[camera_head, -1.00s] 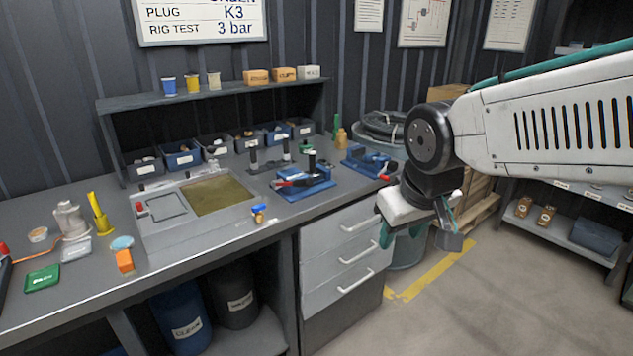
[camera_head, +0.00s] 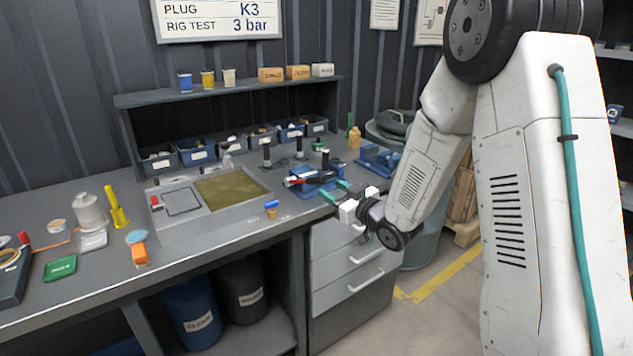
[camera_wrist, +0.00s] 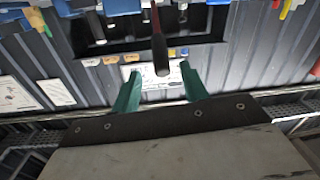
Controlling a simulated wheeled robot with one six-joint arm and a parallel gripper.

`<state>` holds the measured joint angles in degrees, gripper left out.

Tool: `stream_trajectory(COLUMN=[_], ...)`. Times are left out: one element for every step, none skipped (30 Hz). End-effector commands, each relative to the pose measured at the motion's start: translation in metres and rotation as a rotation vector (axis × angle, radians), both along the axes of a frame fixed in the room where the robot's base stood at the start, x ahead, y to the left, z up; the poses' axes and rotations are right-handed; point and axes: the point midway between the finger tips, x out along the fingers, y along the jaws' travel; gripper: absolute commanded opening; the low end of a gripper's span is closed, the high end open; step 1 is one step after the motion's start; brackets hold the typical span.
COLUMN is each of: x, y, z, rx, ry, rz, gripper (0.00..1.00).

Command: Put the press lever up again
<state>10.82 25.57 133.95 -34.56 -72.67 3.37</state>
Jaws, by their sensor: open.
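The blue press (camera_head: 303,190) stands on the bench near its front edge, right of the sunken tray. A red-and-black lever (camera_head: 313,179) lies low, roughly level, across it in the head view. In the wrist view a dark lever grip (camera_wrist: 160,55) with a reddish shaft points toward me, its end lying between my fingers. My gripper (camera_head: 335,191) has green fingers and is open, just right of the press at the bench edge. In the wrist view the fingers of my gripper (camera_wrist: 160,77) stand apart on either side of the grip's end, without visible contact.
A second blue fixture (camera_head: 378,160) stands on the bench to the right. Black-topped posts (camera_head: 267,153) stand behind the press. A small blue-topped item (camera_head: 271,208) is left of the press. Drawers (camera_head: 345,265) lie below my gripper. A shelf (camera_head: 230,90) runs along the back.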

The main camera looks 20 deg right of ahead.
Motion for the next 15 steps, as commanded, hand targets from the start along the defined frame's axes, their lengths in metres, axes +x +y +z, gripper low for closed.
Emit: stream_trajectory(x=[0.004,0.008,0.013,0.017,0.022,0.028,0.033,0.037,0.043,0.048,0.051,0.056,0.059,0.061,0.064], y=[0.002,0.004,0.007,0.008,0.010,0.013,0.015,0.017,0.019,0.020,0.022,0.024,0.025,0.026,0.027], z=[0.000,0.000,0.000,0.000,0.000,0.000,0.001,0.001,0.000,0.000,0.000,0.001,0.001,0.000,0.000], rx=[0.002,0.002,0.002,0.002,0.003,0.003,0.002,0.002,0.002,0.002,0.002,0.002,0.002,0.002,0.001], ry=[-0.005,-0.006,-0.006,-0.006,-0.006,-0.005,-0.006,-0.006,-0.005,-0.004,-0.004,-0.005,-0.005,-0.004,-0.005], rz=[0.004,0.005,0.006,0.005,0.004,0.005,0.005,0.005,0.004,0.004,0.003,0.003,0.003,0.004,0.003], gripper=[0.44,0.44,0.44,0.44,0.44,0.44,0.44,0.44,0.44,0.44,0.44,0.44,0.44,0.44,0.44])
